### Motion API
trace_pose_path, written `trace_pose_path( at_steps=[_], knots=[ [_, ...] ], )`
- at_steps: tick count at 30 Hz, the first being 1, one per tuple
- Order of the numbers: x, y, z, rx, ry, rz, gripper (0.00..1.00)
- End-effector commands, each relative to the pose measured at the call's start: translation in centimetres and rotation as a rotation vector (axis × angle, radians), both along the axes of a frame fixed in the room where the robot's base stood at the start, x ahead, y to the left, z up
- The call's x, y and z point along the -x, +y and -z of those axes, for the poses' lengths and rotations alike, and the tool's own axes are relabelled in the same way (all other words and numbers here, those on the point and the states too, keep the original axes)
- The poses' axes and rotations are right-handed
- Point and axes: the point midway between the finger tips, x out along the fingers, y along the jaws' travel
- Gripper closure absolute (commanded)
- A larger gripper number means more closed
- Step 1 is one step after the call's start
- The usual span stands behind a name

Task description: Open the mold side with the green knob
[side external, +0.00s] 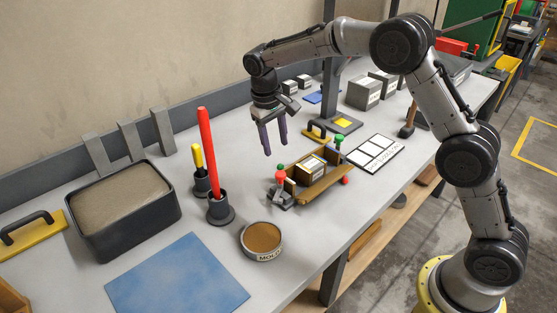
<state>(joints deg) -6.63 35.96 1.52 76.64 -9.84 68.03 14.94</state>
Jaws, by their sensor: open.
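The mold (331,184) is a small brown tray-like frame on the grey bench, with a block (312,166) inside. A green knob (338,141) stands at its far right corner. A smaller green knob (281,167) shows at its left end, close to a red knob (281,177). My gripper (276,146) points down with two purple fingers apart and empty. It is above the bench, up and left of the mold in the picture, and appears to touch nothing. Which side each knob holds is hard to tell.
A yellow trowel (318,132) lies behind the mold, a labelled white card (375,152) to its right. Left are upright tools in black holders (219,210), a sand-filled tub (122,212) and a round tin (261,240). The blue mat (176,280) is bare.

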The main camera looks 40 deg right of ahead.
Motion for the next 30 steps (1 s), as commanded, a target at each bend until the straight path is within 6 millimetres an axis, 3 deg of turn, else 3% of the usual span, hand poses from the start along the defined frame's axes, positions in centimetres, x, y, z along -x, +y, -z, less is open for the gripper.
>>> trace_pose_path(
  at_steps=[3,9,15,24,30],
  knots=[
    [0.1,-0.4,2.4,0.001,0.004,0.0,0.45],
    [0.1,-0.9,5.3,0.001,0.002,-0.001,0.45],
    [0.1,-1.1,6.6,0.001,0.0,0.0,0.45],
    [0.1,-1.1,6.7,0.0,-0.001,0.0,0.45],
    [0.1,-1.1,6.7,0.0,-0.001,0.0,0.81]
  ],
)
